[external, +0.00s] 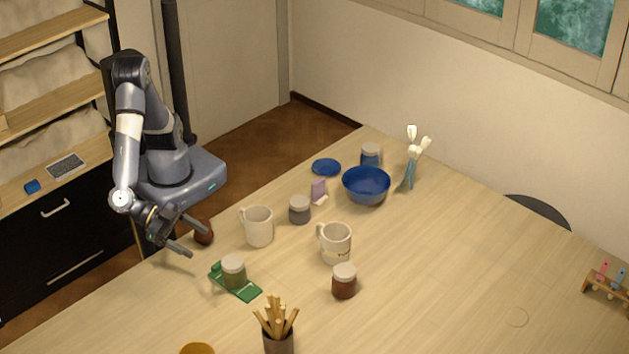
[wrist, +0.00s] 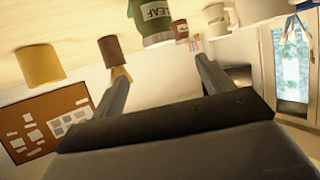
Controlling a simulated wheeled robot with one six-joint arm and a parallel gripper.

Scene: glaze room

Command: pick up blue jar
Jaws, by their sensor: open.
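The blue jar (external: 371,156) stands upright with a pale lid at the far end of the table in the external view, just behind the blue bowl (external: 367,186), which hides its lower part. I cannot make it out in the wrist view. My gripper (external: 201,240) is open and empty at the table's left edge, well to the left and nearer the camera than the blue jar. Its two spread fingers also show in the wrist view (wrist: 162,66), with nothing between them.
A green jar (external: 233,272) on a green mat, a white mug (external: 258,227), a grey jar (external: 299,210), another mug (external: 336,244) and a red-brown jar (external: 344,282) stand between. A blue lid (external: 326,167) and utensils (external: 411,170) flank the bowl. The table's right side is mostly clear.

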